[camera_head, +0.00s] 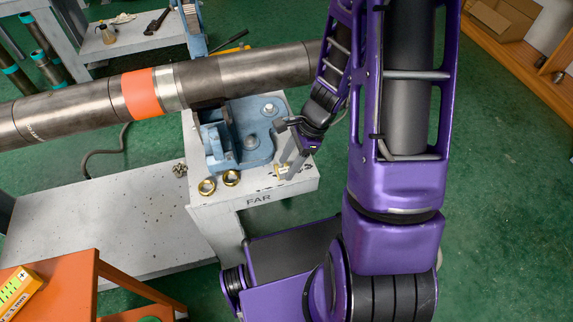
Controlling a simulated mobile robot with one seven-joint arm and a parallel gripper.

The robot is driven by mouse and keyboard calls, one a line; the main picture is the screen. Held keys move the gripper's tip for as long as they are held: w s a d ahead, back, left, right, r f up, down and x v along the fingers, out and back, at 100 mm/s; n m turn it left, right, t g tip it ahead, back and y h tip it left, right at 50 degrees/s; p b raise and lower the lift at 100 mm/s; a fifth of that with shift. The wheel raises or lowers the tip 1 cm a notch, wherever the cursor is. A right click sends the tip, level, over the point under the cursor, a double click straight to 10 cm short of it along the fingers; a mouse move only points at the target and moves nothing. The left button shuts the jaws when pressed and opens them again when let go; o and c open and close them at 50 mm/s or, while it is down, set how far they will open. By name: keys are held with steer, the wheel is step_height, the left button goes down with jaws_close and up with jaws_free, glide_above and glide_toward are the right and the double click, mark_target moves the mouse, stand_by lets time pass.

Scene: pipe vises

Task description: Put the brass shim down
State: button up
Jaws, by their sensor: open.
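My gripper (288,163) is low over the right part of the grey stand marked FAR (297,187), just right of the blue vise (260,147). It is open. A small pale yellow piece (281,171), possibly the brass shim, shows at the fingertips, close to the stand's top. It is too small to tell whether it touches the fingers or the top. Two brass rings (207,186) lie on the same top at the front left, apart from my gripper.
A long steel pipe (215,80) with an orange band crosses above the vise, close to my arm. A low grey platform (95,228) lies left of the stand. An orange table (62,292) is at the lower left. Green floor is open at the right.

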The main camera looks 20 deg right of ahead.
steer(key=p+v, duration=0.2)
steer(key=v, duration=0.8)
steer(key=shift+r, duration=0.25)
steer(key=shift+d, duration=0.15)
